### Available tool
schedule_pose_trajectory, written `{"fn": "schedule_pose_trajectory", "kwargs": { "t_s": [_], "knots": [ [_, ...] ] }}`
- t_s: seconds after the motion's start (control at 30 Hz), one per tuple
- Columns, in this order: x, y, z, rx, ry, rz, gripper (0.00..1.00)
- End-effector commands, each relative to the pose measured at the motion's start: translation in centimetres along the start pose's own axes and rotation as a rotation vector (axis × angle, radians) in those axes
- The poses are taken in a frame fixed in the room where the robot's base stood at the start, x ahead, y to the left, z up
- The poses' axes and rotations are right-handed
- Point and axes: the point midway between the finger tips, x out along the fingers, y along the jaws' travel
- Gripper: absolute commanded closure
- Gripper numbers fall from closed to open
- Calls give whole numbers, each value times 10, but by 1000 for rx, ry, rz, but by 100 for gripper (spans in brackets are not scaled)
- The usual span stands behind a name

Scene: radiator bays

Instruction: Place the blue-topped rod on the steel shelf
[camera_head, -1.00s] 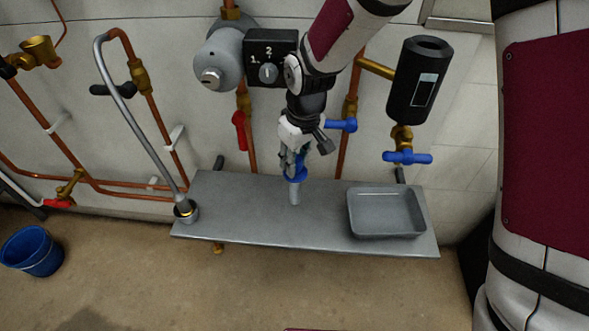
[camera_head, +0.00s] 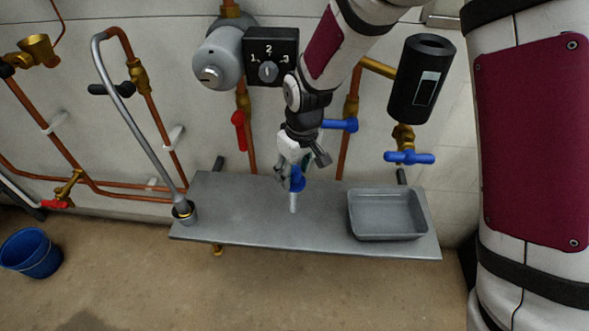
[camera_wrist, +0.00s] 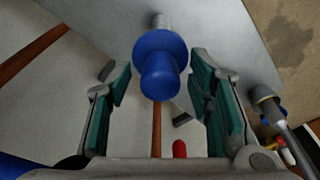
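The blue-topped rod (camera_head: 293,201) is upright over the middle of the steel shelf (camera_head: 247,222). Its lower end appears to meet the shelf surface, though contact is hard to confirm. My gripper (camera_head: 291,180) is directly above, with its fingers around the rod's blue top. In the wrist view, the rod's blue top (camera_wrist: 160,74) lies between the green finger pads of my gripper (camera_wrist: 160,82), with a narrow gap on each side. The fingers are open. The rod's grey end points away from the wrist camera.
A grey tray (camera_head: 388,234) sits on the shelf's right part. A grey pipe ends in a fitting (camera_head: 184,211) at its left. Copper pipes, a blue valve handle (camera_head: 340,124) and a black cylinder (camera_head: 420,78) are close to my arm. A blue bucket (camera_head: 30,252) stands on the floor.

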Motion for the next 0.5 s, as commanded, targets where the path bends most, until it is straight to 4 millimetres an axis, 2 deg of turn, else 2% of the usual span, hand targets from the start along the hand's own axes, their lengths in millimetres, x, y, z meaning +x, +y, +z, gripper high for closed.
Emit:
{"fn": "schedule_pose_trajectory", "kwargs": {
  "t_s": [0.27,0.37,0.5],
  "knots": [
    [-3,0,0,0,0,0,53],
    [-13,0,-1,0,2,1,53],
    [-39,0,-2,0,5,2,53]
  ]
}}
